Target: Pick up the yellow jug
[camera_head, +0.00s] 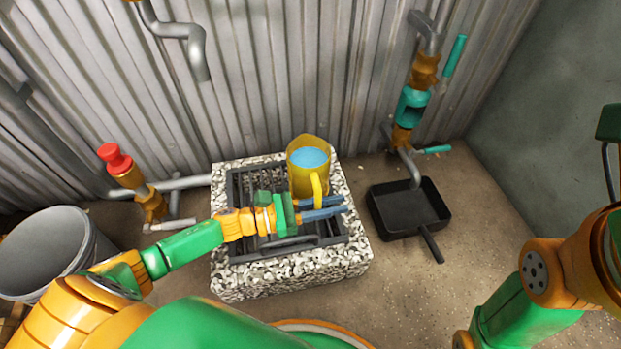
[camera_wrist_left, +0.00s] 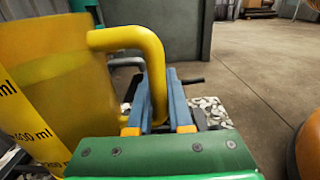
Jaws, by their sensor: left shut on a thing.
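The yellow jug (camera_head: 301,181) stands upright on the grate of the speckled stone block in the head view, with light blue liquid inside. Its handle faces the front, toward my left gripper (camera_head: 325,208). The blue fingers are shut on the handle. In the left wrist view the jug (camera_wrist_left: 50,95) fills the left side, with ml marks on its wall, and its curved handle (camera_wrist_left: 152,65) runs down between the fingers of my left gripper (camera_wrist_left: 165,105). My right arm shows at the right edge of the head view, but its gripper is out of the frame.
The stone block (camera_head: 290,283) carries a dark metal grate (camera_head: 240,240). A black square pan (camera_head: 405,207) lies on the floor to its right, under a pipe with teal valve parts (camera_head: 411,105). A red-capped valve (camera_head: 118,162) and a grey bucket (camera_head: 50,255) are at the left. A corrugated wall stands close behind.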

